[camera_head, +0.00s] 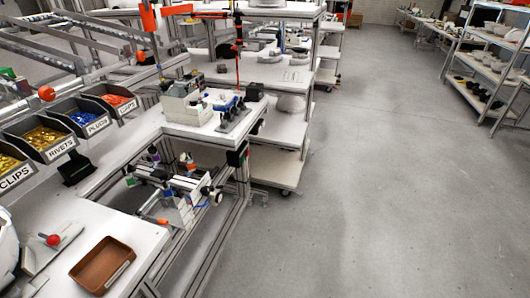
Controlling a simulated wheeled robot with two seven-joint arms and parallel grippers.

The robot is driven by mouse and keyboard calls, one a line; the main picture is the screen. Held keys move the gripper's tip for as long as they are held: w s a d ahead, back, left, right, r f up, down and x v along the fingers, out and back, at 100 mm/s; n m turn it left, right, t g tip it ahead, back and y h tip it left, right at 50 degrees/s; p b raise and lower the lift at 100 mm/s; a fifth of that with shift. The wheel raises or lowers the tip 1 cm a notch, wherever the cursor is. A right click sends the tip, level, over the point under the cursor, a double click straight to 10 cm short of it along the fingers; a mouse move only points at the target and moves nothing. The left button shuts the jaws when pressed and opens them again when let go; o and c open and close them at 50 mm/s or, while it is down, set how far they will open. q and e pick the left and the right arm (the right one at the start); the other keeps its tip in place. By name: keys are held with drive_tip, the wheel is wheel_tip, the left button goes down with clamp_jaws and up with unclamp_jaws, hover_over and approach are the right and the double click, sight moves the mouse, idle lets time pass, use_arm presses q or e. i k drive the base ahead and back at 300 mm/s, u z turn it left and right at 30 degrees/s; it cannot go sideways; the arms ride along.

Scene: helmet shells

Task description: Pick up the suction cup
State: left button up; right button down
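I cannot make out a suction cup for sure in the head view. Small blue, white and dark parts (232,108) stand on the white workbench (150,122) near its far corner, too small to tell apart. A red ball-shaped knob (53,240) sits on a light plate at the lower left. Neither of my grippers can be made out in this view.
Labelled bins (88,117) line the bench's left side. A brown tray (103,264) lies at the near end. White and orange equipment (185,192) is mounted below the bench edge. Shelves (490,62) stand far right. The grey floor (385,190) between is clear.

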sight(183, 157)
drive_tip(key=z, duration=1.05)
drive_tip(key=i, duration=3.35)
drive_tip(key=u, duration=2.9)
